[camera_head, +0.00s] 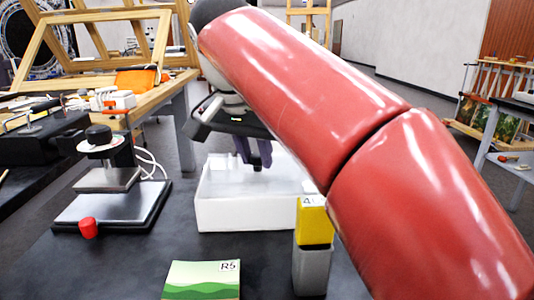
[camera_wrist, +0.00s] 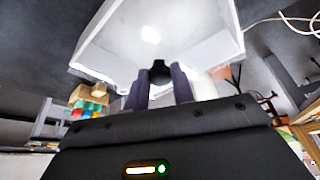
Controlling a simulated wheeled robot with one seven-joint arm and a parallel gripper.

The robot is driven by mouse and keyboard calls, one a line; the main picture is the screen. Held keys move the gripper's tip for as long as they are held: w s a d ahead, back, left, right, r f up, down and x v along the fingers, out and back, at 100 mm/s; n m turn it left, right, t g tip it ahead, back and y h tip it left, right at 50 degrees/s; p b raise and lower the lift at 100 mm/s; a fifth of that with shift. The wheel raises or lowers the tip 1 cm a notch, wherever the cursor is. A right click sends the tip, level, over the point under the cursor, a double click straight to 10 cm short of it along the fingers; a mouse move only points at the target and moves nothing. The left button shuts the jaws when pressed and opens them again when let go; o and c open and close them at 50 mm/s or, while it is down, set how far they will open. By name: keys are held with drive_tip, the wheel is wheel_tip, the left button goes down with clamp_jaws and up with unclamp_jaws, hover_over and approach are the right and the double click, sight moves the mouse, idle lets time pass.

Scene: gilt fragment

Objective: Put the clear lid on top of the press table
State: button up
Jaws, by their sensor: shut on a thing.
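My gripper (camera_head: 255,155) is over the white open-looking box (camera_head: 245,214), partly hidden behind my red arm in the head view. In the wrist view its two dark fingers (camera_wrist: 161,82) are shut on a round black knob (camera_wrist: 160,70). The knob seems to belong to the clear lid, whose pane is hard to tell from the pale box behind it. I cannot tell whether the lid touches the box. The dark press table (camera_head: 150,255) carries the box and, at left, a small press (camera_head: 105,180) with metal plates and a red knob.
A green-and-white booklet (camera_head: 203,280) lies at the front. A yellow-and-grey block (camera_head: 314,245) stands right of the box, close to my arm. Bare tabletop lies between the press and the box. A wooden bench (camera_head: 150,100) with frames stands behind.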

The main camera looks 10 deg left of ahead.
drive_tip(key=shift+a+f, duration=0.1)
drive_tip(key=shift+f, duration=0.2)
drive_tip(key=o, duration=1)
drive_tip(key=shift+r, duration=0.1)
drive_tip(key=shift+b, duration=0.3)
